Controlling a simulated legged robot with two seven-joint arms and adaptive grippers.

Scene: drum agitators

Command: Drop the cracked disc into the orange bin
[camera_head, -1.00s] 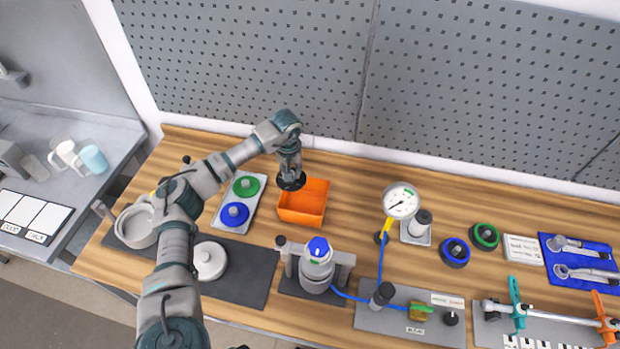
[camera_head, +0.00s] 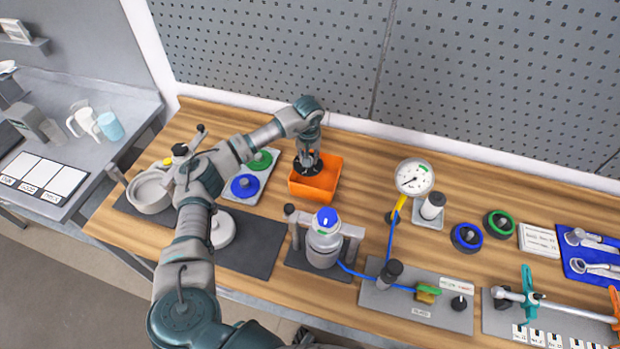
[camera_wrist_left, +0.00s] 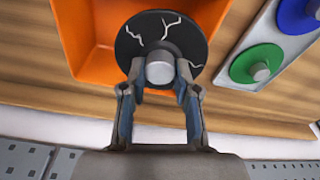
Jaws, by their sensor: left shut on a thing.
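The cracked disc (camera_wrist_left: 185,38) is black with pale crack lines and a grey knob at its centre. My left gripper (camera_wrist_left: 160,78) is shut on that knob in the left wrist view. In the head view the left gripper (camera_head: 309,157) holds the disc (camera_head: 300,168) at the orange bin (camera_head: 318,187), over its left part. The bin also shows in the wrist view (camera_wrist_left: 85,60), behind the disc. The disc overlaps the bin's edge in that view, and its exact height above the bin cannot be told. The right gripper is not in view.
A tray with a green disc (camera_head: 260,162) and a blue disc (camera_head: 244,186) stands left of the bin. A vessel with a blue cap (camera_head: 325,240) stands in front of it. A pressure gauge (camera_head: 414,178) is to the right. Bare wood lies between bin and gauge.

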